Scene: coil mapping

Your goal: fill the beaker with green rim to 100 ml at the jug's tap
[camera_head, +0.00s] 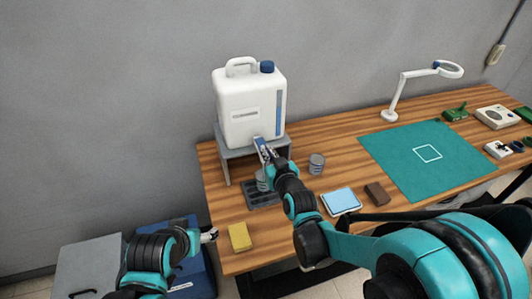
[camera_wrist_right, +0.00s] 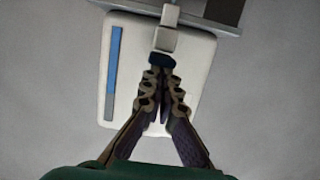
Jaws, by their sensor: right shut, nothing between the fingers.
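The white jug (camera_head: 240,112) stands on a grey stand and has a blue cap and a blue level strip. Its tap is mostly hidden by my right gripper (camera_head: 264,148) in the head view. In the right wrist view the white tap (camera_wrist_right: 165,40) with a dark blue part (camera_wrist_right: 162,59) shows, and my shut, empty right gripper (camera_wrist_right: 161,72) has its fingertips at that part; contact is unclear. A beaker (camera_head: 262,182) stands on the dark tray (camera_head: 266,202) below the tap, partly hidden by my arm. Its rim colour and level cannot be read. My left gripper (camera_head: 210,235) is near the table's left edge.
A second grey container (camera_head: 317,164) stands right of the tray. A yellow sponge (camera_head: 239,237), a light blue pad (camera_head: 341,201) and a brown block (camera_head: 377,194) lie near the front. A green mat (camera_head: 440,178), a lamp (camera_head: 400,88) and small devices occupy the right side.

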